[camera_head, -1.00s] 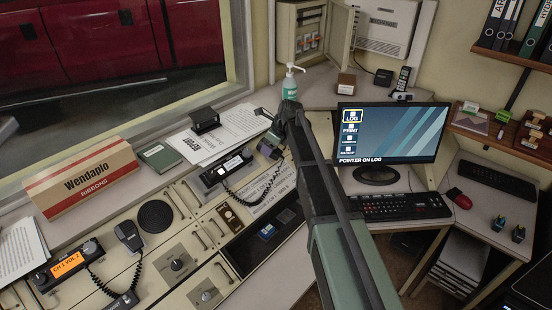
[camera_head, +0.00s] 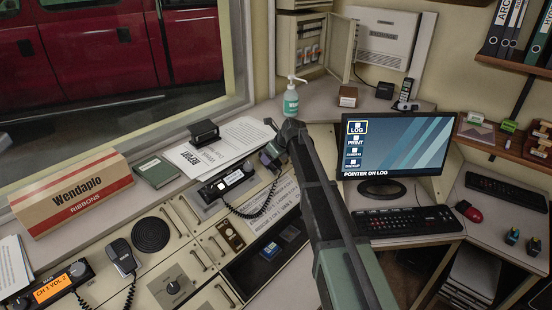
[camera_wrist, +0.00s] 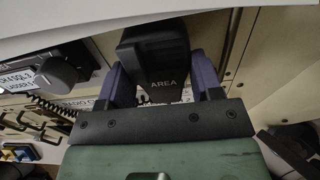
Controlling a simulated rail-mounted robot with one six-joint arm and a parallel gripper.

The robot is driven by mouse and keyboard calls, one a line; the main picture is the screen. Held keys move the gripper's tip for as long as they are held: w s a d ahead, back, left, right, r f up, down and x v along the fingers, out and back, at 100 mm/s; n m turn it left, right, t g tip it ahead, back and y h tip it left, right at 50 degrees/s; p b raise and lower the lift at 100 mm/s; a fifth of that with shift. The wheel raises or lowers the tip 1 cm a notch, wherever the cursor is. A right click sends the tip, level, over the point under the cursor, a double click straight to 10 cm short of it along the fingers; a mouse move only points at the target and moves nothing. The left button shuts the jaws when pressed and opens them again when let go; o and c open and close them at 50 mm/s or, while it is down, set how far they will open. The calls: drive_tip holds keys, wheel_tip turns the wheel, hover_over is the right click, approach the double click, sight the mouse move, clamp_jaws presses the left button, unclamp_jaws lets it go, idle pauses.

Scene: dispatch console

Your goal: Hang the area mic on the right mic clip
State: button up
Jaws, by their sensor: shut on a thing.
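The area mic (camera_wrist: 165,62), a black block marked AREA, is between the purple fingers of my gripper (camera_wrist: 165,85) in the wrist view. My gripper is shut on it. In the head view my gripper (camera_head: 269,156) is above the console, right of the right-hand radio (camera_head: 226,184), and the mic is mostly hidden there. A black coiled cord (camera_head: 250,213) runs from that radio toward my gripper. The radio's knob end (camera_wrist: 55,75) shows at left in the wrist view. I cannot make out the right mic clip in either view.
Another mic (camera_head: 121,257) hangs by the left radio (camera_head: 62,285). Papers (camera_head: 222,145), a black stand (camera_head: 204,132) and a green book (camera_head: 156,171) lie behind the console. A sanitizer bottle (camera_head: 291,101) stands beyond my wrist. The monitor (camera_head: 396,146) is to the right.

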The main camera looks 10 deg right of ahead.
drive_tip(key=shift+f+b, duration=0.4)
drive_tip(key=shift+f, duration=0.35)
drive_tip(key=shift+r, duration=0.1)
drive_tip(key=o, duration=1.1)
drive_tip(key=p+v, duration=0.9)
drive_tip(key=v, duration=0.1)
drive_tip(key=shift+s+r, duration=0.15)
drive_tip(key=shift+r, duration=0.15)
